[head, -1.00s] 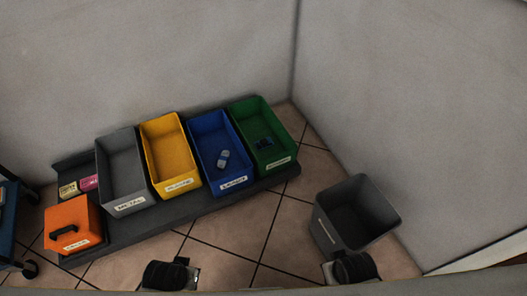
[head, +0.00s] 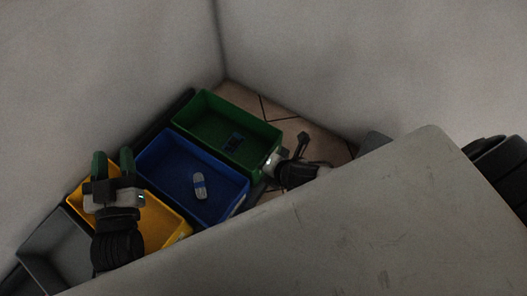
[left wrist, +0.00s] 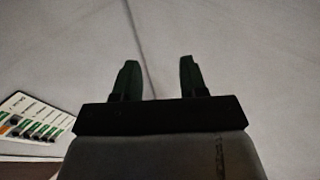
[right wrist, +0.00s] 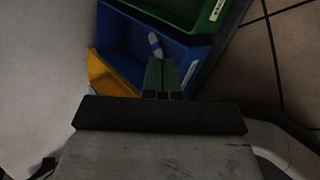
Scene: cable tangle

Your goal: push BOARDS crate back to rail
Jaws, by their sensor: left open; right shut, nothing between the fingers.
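The blue crate (head: 158,148) with a pale item (head: 199,187), the yellow crate (head: 160,220) and a grey crate (head: 45,240) continue the row leftward. Walls stand close behind. Tiled floor (head: 262,100) shows right of the green crate. A pale surface covers the lower right.

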